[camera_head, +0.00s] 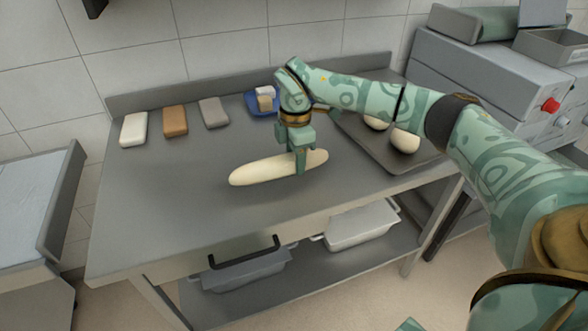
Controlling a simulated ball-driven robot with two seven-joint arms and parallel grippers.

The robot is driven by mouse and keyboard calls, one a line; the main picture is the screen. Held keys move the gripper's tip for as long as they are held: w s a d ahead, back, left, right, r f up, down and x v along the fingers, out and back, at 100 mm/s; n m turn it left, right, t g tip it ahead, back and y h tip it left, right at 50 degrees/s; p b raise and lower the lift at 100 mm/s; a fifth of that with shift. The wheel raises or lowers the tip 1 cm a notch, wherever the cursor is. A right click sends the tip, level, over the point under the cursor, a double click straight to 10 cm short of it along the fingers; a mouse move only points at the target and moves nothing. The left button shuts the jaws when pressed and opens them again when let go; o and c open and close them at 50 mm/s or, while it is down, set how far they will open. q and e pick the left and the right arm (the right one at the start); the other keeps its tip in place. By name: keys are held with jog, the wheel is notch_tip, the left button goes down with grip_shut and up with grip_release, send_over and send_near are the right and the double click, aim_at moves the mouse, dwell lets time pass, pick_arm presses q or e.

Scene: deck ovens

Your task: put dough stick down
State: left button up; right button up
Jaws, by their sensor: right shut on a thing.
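A long pale dough stick (258,172) lies lengthwise from left to right over the middle of the metal table (180,205). My right gripper (301,164) comes down from above and is shut on the dough stick, right of its middle. The stick is on or just above the table top; I cannot tell which. My left gripper is not in view.
A tray (365,150) with pale dough pieces (404,141) lies at the right, partly behind my right arm. White (134,129), brown (175,121) and grey (213,112) blocks and a blue dish (257,108) stand along the back. The table's left and front are clear.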

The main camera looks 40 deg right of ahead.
notch_tip(320, 180, down, 4)
jog(key=shift+w+r+b, duration=0.1)
jog(key=shift+r+b, duration=0.05)
jog(key=shift+b, duration=0.5)
jog(key=shift+r, duration=0.15)
jog(key=o, duration=1.1)
jog(key=shift+c, duration=0.2)
notch_tip(320, 180, up, 12)
jog(key=p, duration=0.4)
